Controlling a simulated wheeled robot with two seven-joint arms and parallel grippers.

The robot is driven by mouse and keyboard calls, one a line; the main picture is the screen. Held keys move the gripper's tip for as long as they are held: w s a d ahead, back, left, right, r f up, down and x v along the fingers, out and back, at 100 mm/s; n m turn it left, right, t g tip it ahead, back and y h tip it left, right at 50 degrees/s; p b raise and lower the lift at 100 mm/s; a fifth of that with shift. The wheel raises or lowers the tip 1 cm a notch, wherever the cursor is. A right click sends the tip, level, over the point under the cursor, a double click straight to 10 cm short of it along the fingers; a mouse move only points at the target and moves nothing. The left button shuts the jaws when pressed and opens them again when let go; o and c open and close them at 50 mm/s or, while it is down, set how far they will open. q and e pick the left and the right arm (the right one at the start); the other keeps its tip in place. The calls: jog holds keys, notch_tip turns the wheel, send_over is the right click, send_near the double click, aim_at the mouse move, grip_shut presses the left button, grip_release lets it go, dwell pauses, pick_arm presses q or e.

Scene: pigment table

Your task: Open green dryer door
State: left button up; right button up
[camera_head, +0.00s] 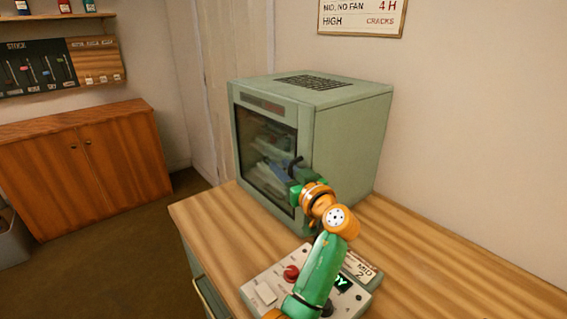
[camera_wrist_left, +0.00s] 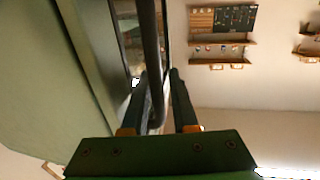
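The green dryer (camera_head: 352,135) stands on the wooden table, its glass door (camera_head: 262,150) at the front left and looking shut. Shelves with pale and blue items show dimly behind the glass. A dark bar handle (camera_wrist_left: 150,45) runs down the door's edge in the left wrist view. My left gripper (camera_head: 297,172) is at the door's right edge. In the left wrist view its two dark fingers (camera_wrist_left: 162,95) stand apart, one on each side of the handle's lower end. The left finger is close to the bar; I cannot tell whether it touches. The gripper partly hides the handle in the head view.
A control box (camera_head: 265,293) with a red knob and green display sits on the table (camera_head: 430,255) in front of the dryer, below my arm. A wooden cabinet (camera_head: 85,165) stands at the left, with open floor between. A wall is close behind the dryer.

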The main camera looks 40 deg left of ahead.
pick_arm(q)
jog(key=shift+w, duration=0.15)
grip_shut()
dwell(1.3)
